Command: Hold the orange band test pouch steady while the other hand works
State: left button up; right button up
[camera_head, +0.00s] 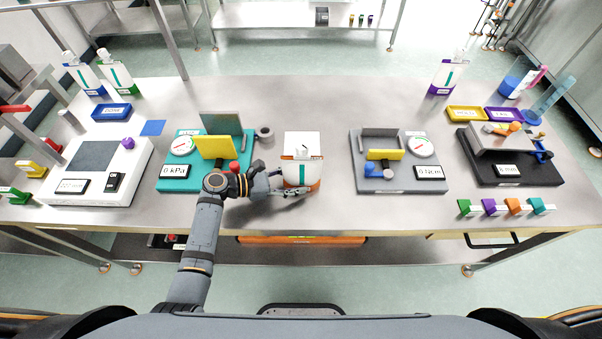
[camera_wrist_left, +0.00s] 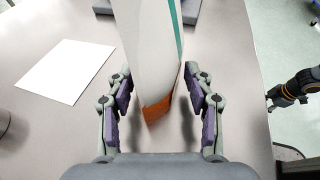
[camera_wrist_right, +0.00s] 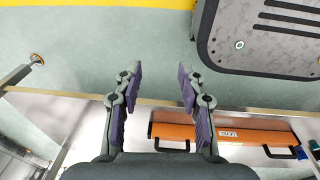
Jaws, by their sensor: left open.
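The orange band test pouch (camera_head: 301,172) stands near the front middle of the table, white with a teal stripe and an orange lower band. My left gripper (camera_head: 288,183) reaches it from the left, low at its base. In the left wrist view, the open fingers (camera_wrist_left: 158,78) are on either side of the pouch (camera_wrist_left: 150,50), with gaps beside its orange bottom. My right gripper (camera_wrist_right: 158,70) shows only in the right wrist view, open and empty, with floor and the table's lower part behind it.
A white sheet (camera_head: 302,143) lies behind the pouch. A teal kPa press (camera_head: 179,174) stands left of it, close to my left arm, and a grey tester (camera_head: 400,178) stands to the right. A small grey cup (camera_head: 265,134) is at the back left. Table is clear between pouch and grey tester.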

pick_arm(q)
jog(key=shift+w+d+f, duration=0.2)
jog(key=shift+d+f, duration=0.05)
jog(key=shift+d, duration=0.4)
jog(key=c, duration=0.7)
